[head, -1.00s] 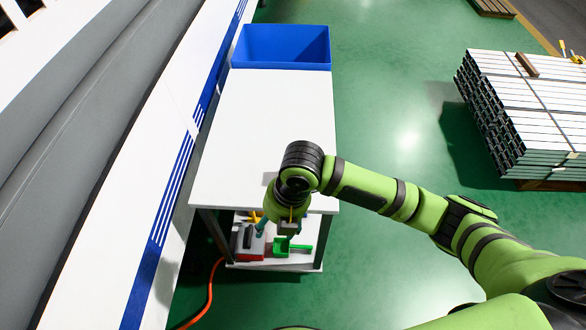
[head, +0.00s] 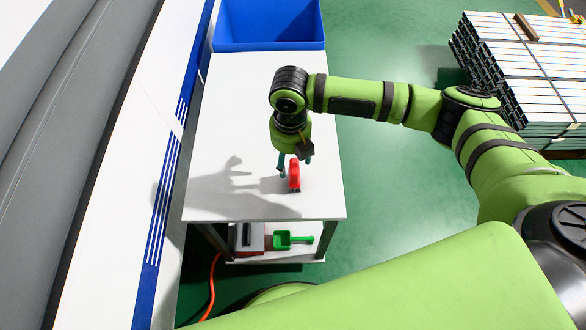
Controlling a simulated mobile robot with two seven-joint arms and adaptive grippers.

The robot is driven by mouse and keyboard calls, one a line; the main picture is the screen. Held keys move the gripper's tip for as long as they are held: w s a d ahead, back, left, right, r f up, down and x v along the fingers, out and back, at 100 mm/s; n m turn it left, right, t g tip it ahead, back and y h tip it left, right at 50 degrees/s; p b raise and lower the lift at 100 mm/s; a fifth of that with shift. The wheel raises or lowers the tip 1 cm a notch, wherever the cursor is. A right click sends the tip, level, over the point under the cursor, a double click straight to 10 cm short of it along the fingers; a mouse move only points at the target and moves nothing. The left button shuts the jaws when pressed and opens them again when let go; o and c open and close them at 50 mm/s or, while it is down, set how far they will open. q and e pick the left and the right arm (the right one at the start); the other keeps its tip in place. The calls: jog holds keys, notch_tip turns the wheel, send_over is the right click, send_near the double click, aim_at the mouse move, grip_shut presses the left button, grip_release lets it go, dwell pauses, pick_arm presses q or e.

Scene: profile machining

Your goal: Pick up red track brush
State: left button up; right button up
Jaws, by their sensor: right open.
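A small red object that looks like the red track brush (head: 294,176) stands on the white table (head: 255,110), towards its front edge. My right gripper (head: 295,163) points down at it, with its teal fingers apart, one to either side of the red object's upper part in this view. The gripper is open; I cannot tell whether the fingers touch the brush. The arm's and gripper's shadow lies on the tabletop to the left. My left gripper is not in view.
A blue bin (head: 268,25) sits at the table's far end. A lower shelf holds a green scoop (head: 292,239) and a red and grey item (head: 250,238). An orange hose (head: 211,290) lies on the floor. Stacked metal profiles (head: 535,75) stand at right.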

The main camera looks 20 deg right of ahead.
aim_at(292, 165)
jog(key=f, duration=0.3)
jog(key=shift+s+f, duration=0.3)
jog(key=shift+f, duration=0.05)
jog(key=shift+w+f, duration=0.1)
jog(key=shift+f, duration=0.2)
jog(key=shift+c, duration=0.8)
grip_shut()
jog(key=shift+r, duration=0.4)
jog(key=r, duration=0.3)
jog(key=shift+d+r, duration=0.3)
jog(key=shift+d, duration=0.05)
pick_arm(q)
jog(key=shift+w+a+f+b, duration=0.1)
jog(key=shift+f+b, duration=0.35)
jog(key=shift+b, duration=0.15)
pick_arm(e)
jog(key=s+d+r, duration=0.5)
jog(key=d+r, duration=0.1)
jog(key=d, duration=0.3)
jog(key=shift+s+d+r, duration=0.25)
jog(key=shift+d+r, duration=0.1)
